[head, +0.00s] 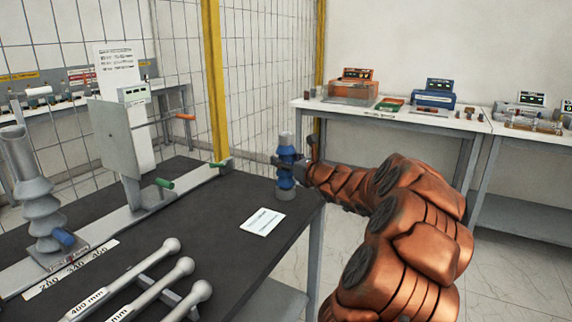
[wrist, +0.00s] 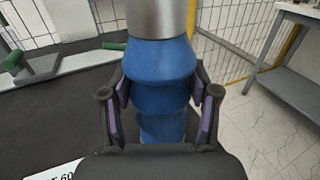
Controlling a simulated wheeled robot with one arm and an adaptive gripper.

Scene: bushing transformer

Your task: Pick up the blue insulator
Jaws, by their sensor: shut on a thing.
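The blue insulator (head: 286,168) stands upright near the right edge of the dark table (head: 200,205), with a grey cap on top and a grey base below in the head view. My gripper (head: 303,170) reaches it from the right and is shut around its blue body. In the wrist view, the insulator (wrist: 158,75) fills the middle between the purple-padded fingers of my gripper (wrist: 160,110). Its lower end is hidden there by the gripper body. I cannot tell whether its base touches the table.
A white card (head: 262,221) lies in front of the insulator. Grey rods (head: 135,280) and a grey ribbed insulator (head: 42,205) are at the left, with a panel stand (head: 125,140) behind. A yellow-framed mesh fence (head: 262,80) stands behind the table. A side table (head: 400,115) holds instruments.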

